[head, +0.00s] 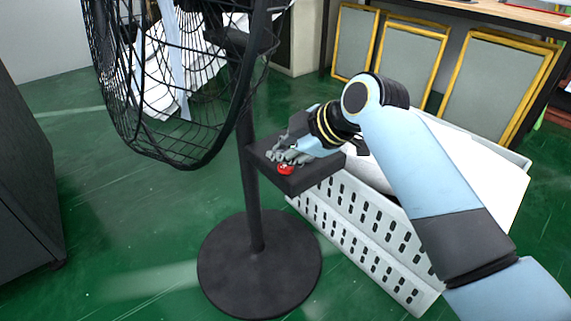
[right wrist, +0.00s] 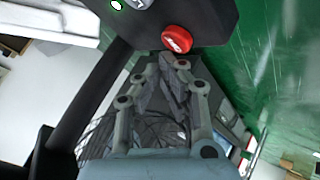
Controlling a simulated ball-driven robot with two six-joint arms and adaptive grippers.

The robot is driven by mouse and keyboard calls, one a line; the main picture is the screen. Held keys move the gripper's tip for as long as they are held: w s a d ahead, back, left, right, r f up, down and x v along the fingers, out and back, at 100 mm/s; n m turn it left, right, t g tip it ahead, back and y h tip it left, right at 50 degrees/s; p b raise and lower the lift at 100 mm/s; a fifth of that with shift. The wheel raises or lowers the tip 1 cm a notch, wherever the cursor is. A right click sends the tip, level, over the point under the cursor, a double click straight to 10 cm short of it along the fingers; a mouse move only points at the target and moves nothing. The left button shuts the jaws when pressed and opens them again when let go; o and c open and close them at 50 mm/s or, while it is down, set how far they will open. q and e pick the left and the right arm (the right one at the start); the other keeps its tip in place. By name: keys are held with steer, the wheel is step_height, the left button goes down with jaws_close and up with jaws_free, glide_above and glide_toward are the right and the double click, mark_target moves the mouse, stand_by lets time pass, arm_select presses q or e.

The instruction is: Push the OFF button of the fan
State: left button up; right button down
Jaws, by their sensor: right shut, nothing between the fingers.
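The black fan (head: 248,130) stands on a round base (head: 258,265), with its wire cage at the upper left. A control box (head: 310,180) is fixed to its pole. A red button (head: 286,169) sits on the box; in the right wrist view the red button (right wrist: 177,38) has a pale mark too small to read. A grey button (right wrist: 138,3) is partly cut off at that view's top edge. My right gripper (head: 276,157) is shut and empty over the box, close beside the red button. In the right wrist view its fingertips (right wrist: 174,62) are just below the button; contact cannot be told. My left gripper is not in view.
A pale perforated crate (head: 350,225) with white contents stands right behind the control box, under my right arm. A dark cabinet (head: 25,190) is at the left edge. Yellow-framed panels (head: 410,55) lean at the back. Green floor is clear left of the fan base.

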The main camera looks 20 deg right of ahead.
mark_target(283, 168)
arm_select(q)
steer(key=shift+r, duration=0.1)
arm_select(e)
steer(key=shift+f, duration=0.25)
steer(key=shift+f, duration=0.45)
stand_by(0.5)
steer(key=shift+r, duration=0.1)
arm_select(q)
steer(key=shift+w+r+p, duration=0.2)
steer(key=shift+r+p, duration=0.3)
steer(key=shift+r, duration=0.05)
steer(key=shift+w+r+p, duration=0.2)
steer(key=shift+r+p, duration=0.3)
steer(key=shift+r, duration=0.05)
arm_select(e)
steer(key=shift+r, duration=0.8)
step_height(283, 168, up, 5)
steer(key=p, duration=0.5)
steer(key=shift+r, duration=0.1)
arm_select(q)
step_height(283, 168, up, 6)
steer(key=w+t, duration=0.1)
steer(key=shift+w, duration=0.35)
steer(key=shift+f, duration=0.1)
